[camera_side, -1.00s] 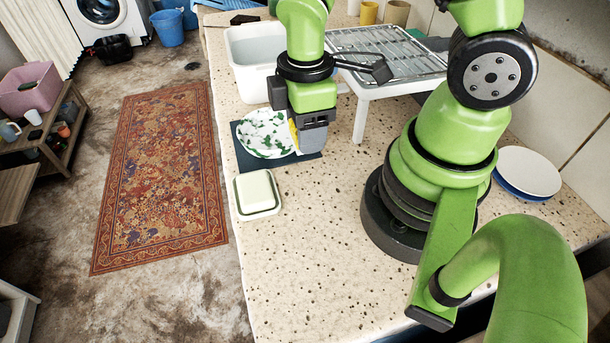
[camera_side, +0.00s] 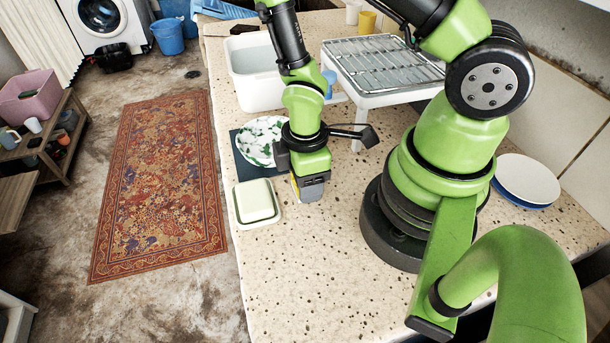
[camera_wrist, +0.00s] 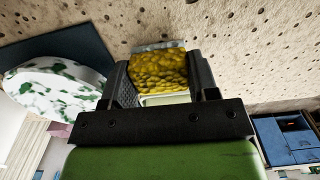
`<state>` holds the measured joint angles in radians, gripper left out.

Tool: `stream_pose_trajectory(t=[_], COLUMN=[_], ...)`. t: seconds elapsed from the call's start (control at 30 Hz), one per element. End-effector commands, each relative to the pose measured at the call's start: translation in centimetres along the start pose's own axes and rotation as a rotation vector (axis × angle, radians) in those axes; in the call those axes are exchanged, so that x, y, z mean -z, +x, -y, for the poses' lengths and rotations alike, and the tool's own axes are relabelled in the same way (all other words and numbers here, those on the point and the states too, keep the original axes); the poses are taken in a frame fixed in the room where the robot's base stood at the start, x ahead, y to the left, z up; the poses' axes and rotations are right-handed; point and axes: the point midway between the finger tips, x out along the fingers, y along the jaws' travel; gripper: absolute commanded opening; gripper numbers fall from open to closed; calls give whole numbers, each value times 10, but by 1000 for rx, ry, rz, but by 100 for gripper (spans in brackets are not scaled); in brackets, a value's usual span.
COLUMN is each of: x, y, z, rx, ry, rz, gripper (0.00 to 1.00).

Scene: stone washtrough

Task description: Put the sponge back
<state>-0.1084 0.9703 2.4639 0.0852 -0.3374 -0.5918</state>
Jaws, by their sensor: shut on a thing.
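My gripper (camera_side: 298,184) is shut on the sponge, above the counter just right of the soap-dish-like tray. The sponge shows as a yellow and grey edge (camera_side: 310,191) under my gripper in the side view. In the wrist view the yellow sponge (camera_wrist: 160,72), with a grey layer along one edge, sits between the fingers of my gripper (camera_wrist: 162,85). The pale green-white lidded or filled dish (camera_side: 256,202) lies left of my gripper on the counter. The gap between sponge and counter is hard to judge.
A green-spotted white plate (camera_side: 258,141) lies on a dark mat (camera_side: 240,168) behind my gripper. A white basin (camera_side: 253,92) and a wire drying rack (camera_side: 350,82) stand farther back. White and blue plates (camera_side: 527,180) are at right. The front counter is clear.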

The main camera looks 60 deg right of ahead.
Motion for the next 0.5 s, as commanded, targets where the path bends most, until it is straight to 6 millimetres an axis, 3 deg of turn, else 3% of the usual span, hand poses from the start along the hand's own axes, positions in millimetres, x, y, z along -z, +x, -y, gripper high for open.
stream_pose_trajectory(t=[0.23,0.27,0.33,0.37,0.5], x=[0,0,0,0,0], y=[3,3,2,2,2], z=[0,0,0,0,0], rx=[0,-1,-1,-1,0], ry=[-1,-1,-1,-1,-1], rz=[0,-1,-1,-1,-1], gripper=[32,59,75,80,80])
